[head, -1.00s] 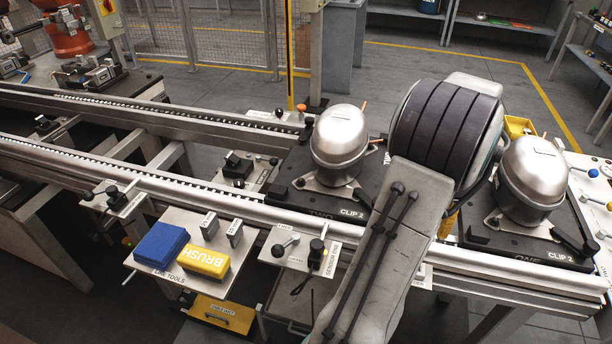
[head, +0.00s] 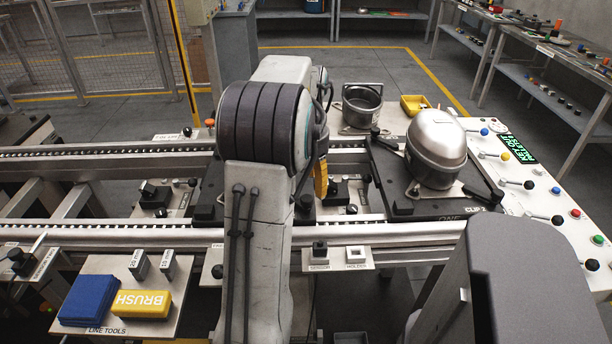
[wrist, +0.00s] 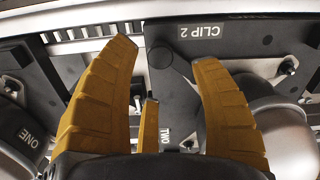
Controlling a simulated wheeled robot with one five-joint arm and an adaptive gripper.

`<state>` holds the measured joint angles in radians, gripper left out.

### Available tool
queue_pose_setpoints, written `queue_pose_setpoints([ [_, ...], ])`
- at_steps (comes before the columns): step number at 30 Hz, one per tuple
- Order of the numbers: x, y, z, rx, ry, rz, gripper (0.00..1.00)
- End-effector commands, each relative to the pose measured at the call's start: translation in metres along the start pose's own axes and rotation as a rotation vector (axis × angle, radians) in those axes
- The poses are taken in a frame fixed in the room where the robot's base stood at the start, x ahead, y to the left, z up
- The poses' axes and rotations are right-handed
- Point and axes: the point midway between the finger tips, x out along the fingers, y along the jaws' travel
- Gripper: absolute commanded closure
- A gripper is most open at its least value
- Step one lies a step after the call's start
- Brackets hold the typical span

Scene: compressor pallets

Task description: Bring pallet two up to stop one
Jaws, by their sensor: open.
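Pallet two (wrist: 181,80), a dark plate marked TWO and CLIP 2, lies under my gripper in the wrist view, with its silver compressor (wrist: 283,125) at the right. In the head view my arm hides most of pallet two; a dark edge of it (head: 207,208) shows at the left. My gripper (wrist: 165,52) is open, its yellow fingers spread above the plate's edge with nothing held. In the head view one yellow finger (head: 320,180) shows beside my arm. Pallet one (head: 405,206) sits on the rails to the right, carrying a compressor (head: 435,150). I cannot identify stop one.
Two conveyor rails (head: 110,233) run left to right. A control panel (head: 545,205) is at the right, with a pot (head: 362,105) and yellow bin (head: 414,105) behind.

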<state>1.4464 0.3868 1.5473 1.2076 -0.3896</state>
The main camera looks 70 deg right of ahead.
Motion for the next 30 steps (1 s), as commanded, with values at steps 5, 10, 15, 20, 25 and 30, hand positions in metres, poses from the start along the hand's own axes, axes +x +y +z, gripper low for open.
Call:
queue_pose_setpoints([
  [5,0.024,0.0,0.001,0.001,-0.002,-0.001,0.42],
  [10,0.039,0.0,0.0,0.001,-0.003,-0.001,0.42],
  [15,0.046,0.0,0.0,0.002,0.0,0.0,0.42],
  [20,0.048,0.0,0.0,0.002,0.0,0.0,0.42],
  [25,0.048,0.0,0.0,0.002,0.0,0.0,0.42],
  [30,0.048,0.0,0.0,0.002,0.0,0.0,0.52],
])
